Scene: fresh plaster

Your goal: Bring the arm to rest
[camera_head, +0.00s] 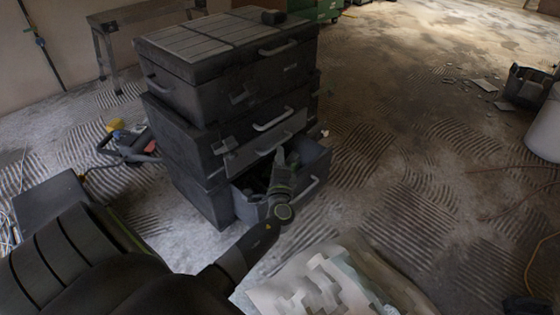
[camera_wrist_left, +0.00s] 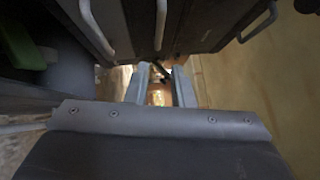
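My left arm (camera_head: 235,262) reaches up from the bottom of the head view to the front of a dark stacked tool chest (camera_head: 225,95). My left gripper (camera_head: 281,160) is over the pulled-out bottom drawer (camera_head: 312,178), close to the chest front. In the left wrist view the two fingers of my left gripper (camera_wrist_left: 160,85) stand apart with a gap between them, and I see nothing held. Whether the gripper touches the drawer or chest, I cannot tell. My right gripper is in neither view.
Pale handles stick out from the chest, one in the middle (camera_head: 273,120). A red and yellow tool (camera_head: 130,142) lies left of the chest. The floor between is mostly clear.

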